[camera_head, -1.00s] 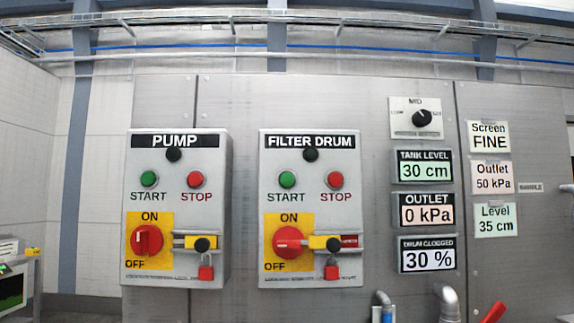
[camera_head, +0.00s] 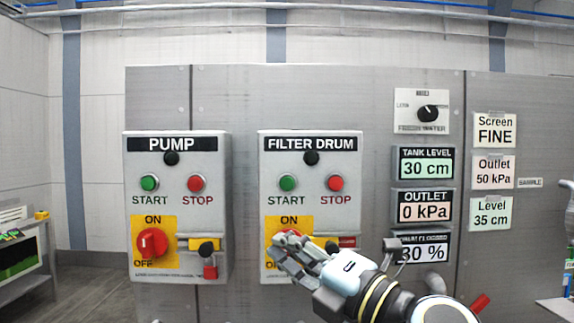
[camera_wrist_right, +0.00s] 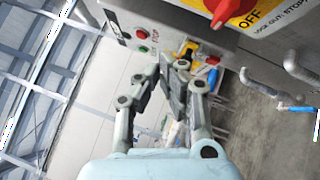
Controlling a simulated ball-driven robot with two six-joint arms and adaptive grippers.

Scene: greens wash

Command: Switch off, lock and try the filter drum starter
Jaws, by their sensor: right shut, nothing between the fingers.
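The filter drum starter (camera_head: 270,180) is a grey box with a green START button (camera_head: 288,184), a red STOP button (camera_head: 334,183) and a red switch knob on a yellow ON/OFF plate (camera_head: 290,221). My right gripper (camera_head: 281,246) is shut and empty in front of the knob, covering most of it; contact is unclear. A yellow slide and a red strip (camera_head: 347,241) show right of the knob. The padlock area below is hidden by my gripper. In the right wrist view, a red knob (camera_wrist_right: 219,9) by an OFF label lies above and right of the fingertips (camera_wrist_right: 173,67). My left gripper is out of view.
The similar pump starter (camera_head: 132,190) stands left, with its red knob (camera_head: 152,243), yellow slide and red padlock (camera_head: 210,268). Tank level (camera_head: 427,166) and outlet displays are at right; my arm partly covers the 30 % display. Pipes are near in the wrist view.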

